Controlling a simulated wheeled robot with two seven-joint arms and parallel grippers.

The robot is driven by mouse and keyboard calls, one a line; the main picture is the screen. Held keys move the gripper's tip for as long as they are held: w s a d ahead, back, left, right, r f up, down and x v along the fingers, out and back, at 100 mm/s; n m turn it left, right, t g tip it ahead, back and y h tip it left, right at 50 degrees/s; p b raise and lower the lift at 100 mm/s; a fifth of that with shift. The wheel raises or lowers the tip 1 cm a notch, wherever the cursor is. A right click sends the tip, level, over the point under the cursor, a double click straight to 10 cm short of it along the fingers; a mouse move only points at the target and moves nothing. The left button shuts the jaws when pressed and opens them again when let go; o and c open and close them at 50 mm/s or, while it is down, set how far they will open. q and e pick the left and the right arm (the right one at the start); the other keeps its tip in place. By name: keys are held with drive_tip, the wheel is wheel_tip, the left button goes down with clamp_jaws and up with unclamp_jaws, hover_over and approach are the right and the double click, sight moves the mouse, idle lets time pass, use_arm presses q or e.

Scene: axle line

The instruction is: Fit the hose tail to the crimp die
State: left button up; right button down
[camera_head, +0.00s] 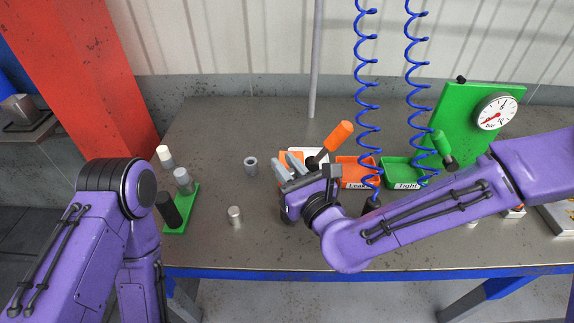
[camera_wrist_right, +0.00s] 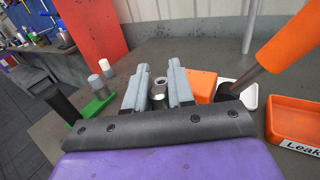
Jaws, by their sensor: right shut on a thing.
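My right gripper (camera_head: 285,167) is over the middle of the table, beside an orange block (camera_head: 291,156). In the right wrist view its two grey fingers (camera_wrist_right: 157,92) are closed around a small silver cylinder (camera_wrist_right: 157,101), low between them. I cannot tell for sure that it is the hose tail. A hollow grey metal sleeve (camera_head: 251,165) stands upright on the table left of the fingertips; in the right wrist view its open top (camera_wrist_right: 161,81) shows beyond the held piece. No part is clearly identifiable as the crimp die. My left gripper is out of view.
A green strip (camera_head: 184,214) with black and grey cylinders stands at the left; a silver cylinder (camera_head: 235,216) stands nearer. An orange lever (camera_head: 338,136), the orange "Leak" tray (camera_head: 356,184), the green "Tight" tray (camera_head: 402,185) and coiled blue hoses (camera_head: 365,75) are at the right.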

drive_tip(key=shift+f+b, duration=2.2)
drive_tip(key=shift+f, duration=0.25)
drive_tip(key=c, duration=0.9)
unclamp_jaws()
drive_tip(key=shift+s+d, duration=0.15)
drive_tip(key=shift+s, duration=0.1)
drive_tip(key=p+v, duration=1)
drive_tip(key=shift+w, duration=0.1)
